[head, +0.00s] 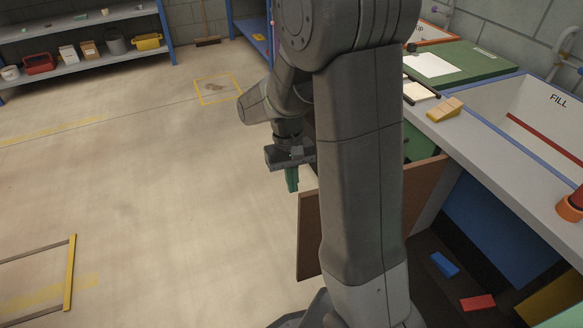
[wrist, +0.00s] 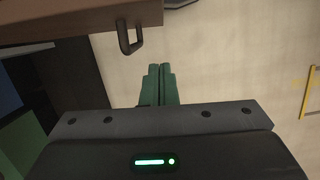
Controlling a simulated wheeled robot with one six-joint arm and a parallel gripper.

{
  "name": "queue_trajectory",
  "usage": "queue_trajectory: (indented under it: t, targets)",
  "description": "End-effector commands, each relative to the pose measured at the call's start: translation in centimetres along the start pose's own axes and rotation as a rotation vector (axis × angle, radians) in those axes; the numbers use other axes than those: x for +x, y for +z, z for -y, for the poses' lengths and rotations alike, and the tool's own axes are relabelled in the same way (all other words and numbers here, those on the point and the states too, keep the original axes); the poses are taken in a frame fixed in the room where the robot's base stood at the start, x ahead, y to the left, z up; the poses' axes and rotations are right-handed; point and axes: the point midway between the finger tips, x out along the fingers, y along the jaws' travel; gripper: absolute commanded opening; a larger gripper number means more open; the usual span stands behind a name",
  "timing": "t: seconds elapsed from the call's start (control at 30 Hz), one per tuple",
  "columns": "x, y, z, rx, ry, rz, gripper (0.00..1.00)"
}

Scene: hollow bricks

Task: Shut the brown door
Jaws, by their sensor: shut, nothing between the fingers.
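The brown door (head: 308,238) stands open, swung out from the cabinet under the counter. My arm hides its middle in the head view. In the wrist view the door (wrist: 60,24) crosses the top left, with a dark loop handle (wrist: 130,38) near its free end. My gripper (head: 292,182) has green fingers pressed together and holds nothing. It is just left of and above the door's outer edge in the head view. In the wrist view the fingers (wrist: 160,72) are close to the handle, below and right of it, with a gap between.
The open cabinet holds a blue brick (head: 444,264) and a red brick (head: 478,302) on its dark floor. The counter (head: 437,133) with a FILL basin runs along the right. A low yellow-ended frame (head: 70,272) lies at left. The floor between is clear.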

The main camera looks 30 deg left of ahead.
Motion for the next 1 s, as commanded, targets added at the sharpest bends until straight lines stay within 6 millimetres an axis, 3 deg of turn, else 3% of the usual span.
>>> queue_trajectory:
  t: [0.03,0.1,0.4,1.0]
  targets:
    - [1.5,0.0,0.0,0.000,0.000,0.004,0.00]
    - [2.4,0.3,0.0,-0.001,0.000,0.001,0.00]
    - [2.8,3.6,0.0,0.000,0.000,-0.001,0.00]
    - [2.9,4.6,-0.1,-0.016,0.004,0.000,0.00]
